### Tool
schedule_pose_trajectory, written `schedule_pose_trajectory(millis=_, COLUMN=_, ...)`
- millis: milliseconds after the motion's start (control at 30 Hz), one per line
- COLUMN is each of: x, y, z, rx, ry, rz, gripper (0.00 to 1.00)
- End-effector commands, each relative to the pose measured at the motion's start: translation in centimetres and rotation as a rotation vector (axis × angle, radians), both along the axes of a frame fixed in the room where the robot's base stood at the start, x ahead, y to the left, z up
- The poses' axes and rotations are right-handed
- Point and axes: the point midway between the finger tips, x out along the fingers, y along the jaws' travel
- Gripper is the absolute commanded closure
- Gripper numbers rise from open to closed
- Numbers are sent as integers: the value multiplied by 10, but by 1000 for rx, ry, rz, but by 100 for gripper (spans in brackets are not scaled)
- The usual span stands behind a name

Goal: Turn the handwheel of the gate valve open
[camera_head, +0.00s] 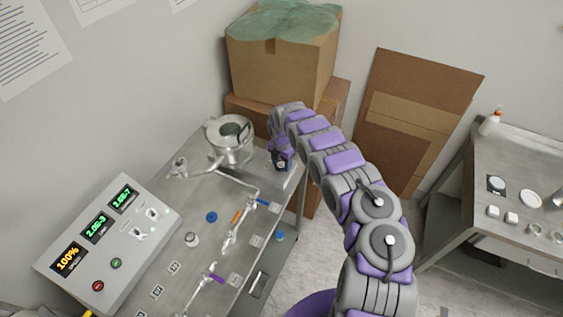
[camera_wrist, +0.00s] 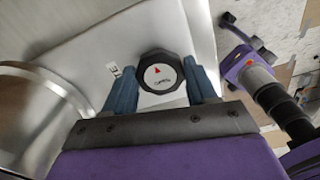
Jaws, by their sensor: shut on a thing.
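The gate valve's handwheel (camera_wrist: 163,76) is a black knob with a white label and a red arrow on its face. It sits in the middle of the wrist view, between the two blue fingers of my gripper (camera_wrist: 160,82). The gripper is shut on the handwheel, with one finger on each side. In the camera_head view my gripper (camera_head: 281,160) is at the right back corner of the steel bench, beside the metal vacuum chamber. The handwheel is small and mostly hidden by my gripper there, and the valve body is not clear.
The steel bench (camera_head: 222,273) holds a round metal chamber (camera_head: 229,150), pipework with coloured parts, and a control box (camera_head: 112,243) with lit displays. Cardboard boxes (camera_head: 277,70) stand behind my gripper. A cardboard sheet (camera_head: 405,120) leans on the wall. A second bench (camera_head: 510,250) stands at right.

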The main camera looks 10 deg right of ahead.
Motion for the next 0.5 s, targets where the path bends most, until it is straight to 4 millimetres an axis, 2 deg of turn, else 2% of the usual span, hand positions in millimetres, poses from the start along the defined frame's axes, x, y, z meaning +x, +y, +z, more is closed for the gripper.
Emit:
schedule_pose_trajectory(millis=33, x=5, y=0, z=4, rx=0, ry=-15, rz=6, gripper=74)
schedule_pose_trajectory(millis=467, x=4, y=0, z=4, rx=-1, ry=-14, rz=15, gripper=74)
schedule_pose_trajectory(millis=500, x=4, y=0, z=4, rx=-1, ry=-13, rz=15, gripper=41)
